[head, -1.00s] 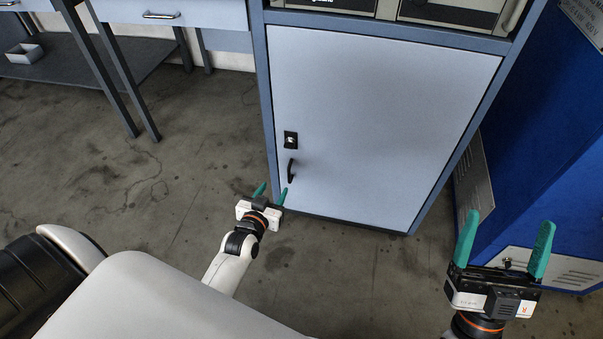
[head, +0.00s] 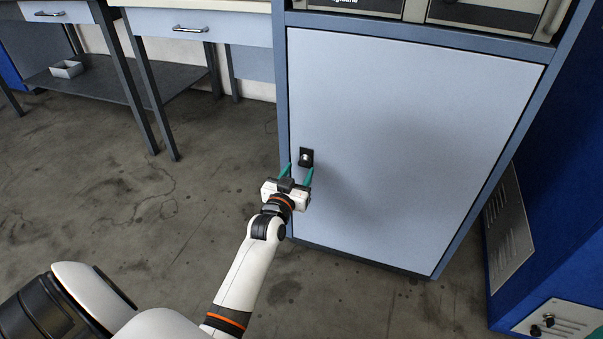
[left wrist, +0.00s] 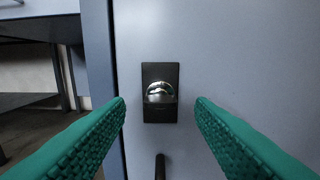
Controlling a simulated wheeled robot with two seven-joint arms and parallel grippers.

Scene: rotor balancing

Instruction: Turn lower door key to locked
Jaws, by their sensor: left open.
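The lower cabinet door (head: 400,130) is a pale blue-grey panel and is shut. Its lock is a black plate (head: 306,152) with a silver key or knob, near the door's left edge. In the left wrist view the silver key (left wrist: 159,92) sits on the black plate, centred between the fingers. My left gripper (head: 297,172) is open and empty, with its green fingertips just below and in front of the lock. In the left wrist view the fingers (left wrist: 160,105) stand on either side of the plate, apart from the key. My right gripper is out of view.
A dark door handle (left wrist: 160,166) shows right below the lock; my gripper hides it in the head view. Workbenches with drawers (head: 200,28) stand at the left, with a small tray (head: 67,69) on a shelf. A blue cabinet (head: 560,180) stands at the right.

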